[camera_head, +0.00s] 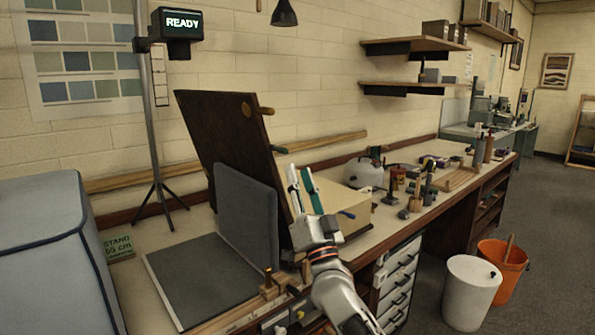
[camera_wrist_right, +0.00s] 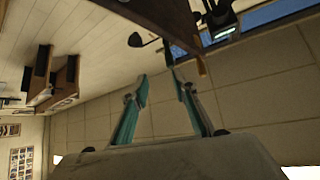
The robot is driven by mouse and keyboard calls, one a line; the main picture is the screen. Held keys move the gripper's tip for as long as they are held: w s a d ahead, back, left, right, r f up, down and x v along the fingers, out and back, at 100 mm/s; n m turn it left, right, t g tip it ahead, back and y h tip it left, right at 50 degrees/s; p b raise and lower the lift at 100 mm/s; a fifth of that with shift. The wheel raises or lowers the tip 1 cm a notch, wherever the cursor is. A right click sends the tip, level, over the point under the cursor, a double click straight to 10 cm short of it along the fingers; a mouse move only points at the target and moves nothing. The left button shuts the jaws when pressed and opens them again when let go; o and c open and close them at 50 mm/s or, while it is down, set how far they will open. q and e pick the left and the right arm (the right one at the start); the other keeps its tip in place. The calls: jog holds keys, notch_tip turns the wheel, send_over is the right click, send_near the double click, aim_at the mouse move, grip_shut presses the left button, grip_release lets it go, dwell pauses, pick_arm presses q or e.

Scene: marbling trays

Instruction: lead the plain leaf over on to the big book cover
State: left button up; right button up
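A flat dark grey panel (camera_head: 198,281) with a pale rim lies on the bench, apparently the big book cover. A plain grey panel (camera_head: 246,214) stands upright along its right edge, perhaps the plain leaf. Behind it leans a dark brown board (camera_head: 220,125) with a round disc and a peg; it also shows in the right wrist view (camera_wrist_right: 160,14). My right gripper (camera_head: 299,178) is right of the panels, its teal fingers pointing up; the wrist view shows the fingers (camera_wrist_right: 160,76) apart with nothing between them. A pale surface beside the fingers is partly hidden. My left gripper is out of view.
A pale box (camera_head: 345,213) stands just behind the right gripper. Small tools crowd the bench farther right. A tripod with a READY display (camera_head: 181,23) stands at the back left. A white bin (camera_head: 468,292) and an orange bucket (camera_head: 503,271) stand on the floor.

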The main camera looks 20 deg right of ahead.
jog(key=shift+v, duration=1.25)
jog(key=shift+f, duration=0.1)
jog(key=s+a+f+n+g+y, duration=0.2)
jog(key=s+f+n+g, duration=0.15)
jog(key=f, duration=0.75)
jog(key=s+a+f+n+g+y+p, duration=0.15)
jog(key=s+f, duration=0.35)
jog(key=f, duration=0.5)
jog(key=s+a+f+n+g+y, duration=0.1)
jog(key=s+a+f+n+g, duration=0.25)
jog(key=f, duration=0.75)
jog(key=s+d+f+n+g+h, duration=0.2)
jog(key=s+f+g, duration=0.5)
jog(key=s+f, duration=1.3)
jog(key=s+p, duration=0.1)
jog(key=s, duration=0.3)
jog(key=shift+f, duration=0.35)
jog(key=shift+d, duration=0.1)
